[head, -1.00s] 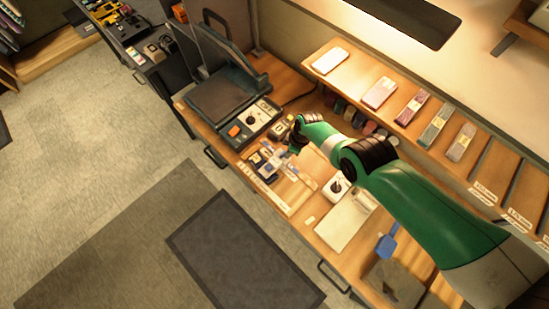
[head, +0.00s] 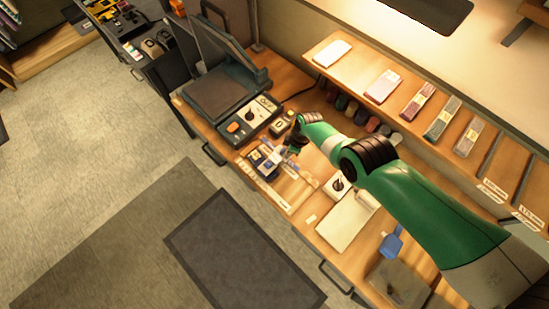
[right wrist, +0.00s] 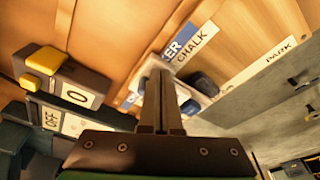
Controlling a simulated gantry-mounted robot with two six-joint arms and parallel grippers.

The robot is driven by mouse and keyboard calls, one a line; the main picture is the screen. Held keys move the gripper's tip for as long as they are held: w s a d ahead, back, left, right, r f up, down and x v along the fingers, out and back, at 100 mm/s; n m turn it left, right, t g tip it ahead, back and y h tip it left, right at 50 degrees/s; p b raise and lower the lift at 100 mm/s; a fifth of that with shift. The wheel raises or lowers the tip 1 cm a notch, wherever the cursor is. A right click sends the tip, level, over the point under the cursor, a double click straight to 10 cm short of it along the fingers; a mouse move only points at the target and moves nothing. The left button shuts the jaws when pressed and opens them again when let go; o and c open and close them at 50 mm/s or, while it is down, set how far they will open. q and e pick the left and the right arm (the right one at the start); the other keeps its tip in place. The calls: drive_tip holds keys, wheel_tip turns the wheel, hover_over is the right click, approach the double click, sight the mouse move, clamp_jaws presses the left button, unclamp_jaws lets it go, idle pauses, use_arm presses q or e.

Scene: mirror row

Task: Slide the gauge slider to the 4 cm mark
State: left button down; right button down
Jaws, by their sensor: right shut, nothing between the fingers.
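My right gripper (head: 291,150) hangs over the bench near small blue and white tools (head: 262,163). In the right wrist view its two dark fingers (right wrist: 161,100) are shut together with nothing between them. Their tips lie in front of a pale, clear-looking piece (right wrist: 150,70), beside two dark blue rounded items (right wrist: 204,83). I cannot tell whether the fingers touch anything. The gauge, its slider and the 4 cm mark cannot be made out with certainty; the fingers hide part of this area. My left gripper is not in view.
A counter box with yellow buttons (right wrist: 70,80) stands left of the fingers. A press (head: 220,90) stands at the left, a dial box (head: 337,186) and a pale board (head: 346,221) to the right.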

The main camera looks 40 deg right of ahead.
drive_tip(key=shift+w+a+b, duration=0.1)
drive_tip(key=shift+w+b, duration=0.85)
drive_tip(key=shift+b, duration=0.55)
idle(1.2)
wheel_tip(320, 180, up, 7)
drive_tip(key=s+p, duration=0.1)
drive_tip(key=p, duration=0.8)
idle(0.3)
drive_tip(key=shift+s, duration=0.1)
idle(0.3)
